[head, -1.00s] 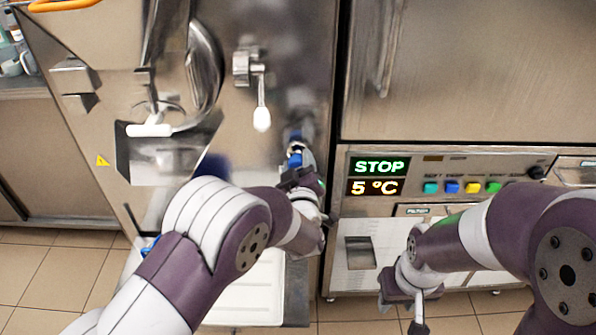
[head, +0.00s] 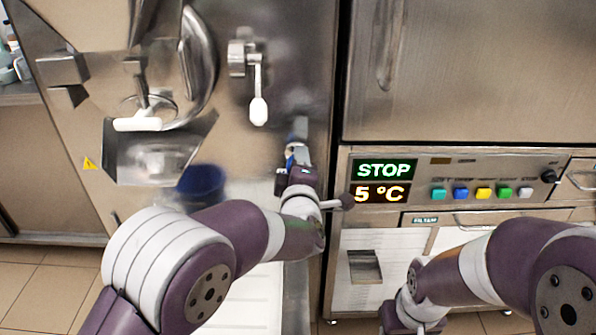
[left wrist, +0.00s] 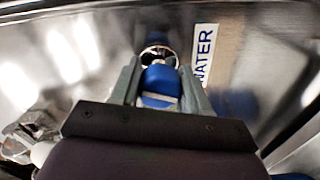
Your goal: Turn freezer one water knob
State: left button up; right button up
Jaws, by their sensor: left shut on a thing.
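The blue water knob (left wrist: 158,88) is on the freezer's steel front, beside a label reading "WATER" (left wrist: 203,55) in the left wrist view. My left gripper (left wrist: 156,68) has one finger on each side of the knob and is shut on it. In the head view the left gripper (head: 297,162) is at the lower right of the left freezer's front, and only a little blue of the knob shows. My right gripper (head: 408,322) is at the bottom edge of the head view, away from the knob; its fingers are cut off.
A white-tipped lever (head: 258,108) hangs above my left gripper. A steel spout tray (head: 160,150) and a dark blue bucket (head: 201,184) are to its left. To the right is a control panel (head: 420,165) reading "STOP" and "5 °C", with coloured buttons.

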dwell(0.3)
pick_arm(q)
jog(key=o, duration=1)
jog(key=shift+o, duration=0.2)
jog(key=s+p, duration=0.1)
jog(key=s, duration=1.1)
jog(key=shift+s+r, duration=0.25)
jog(key=shift+s, duration=0.1)
jog(key=shift+d, duration=0.1)
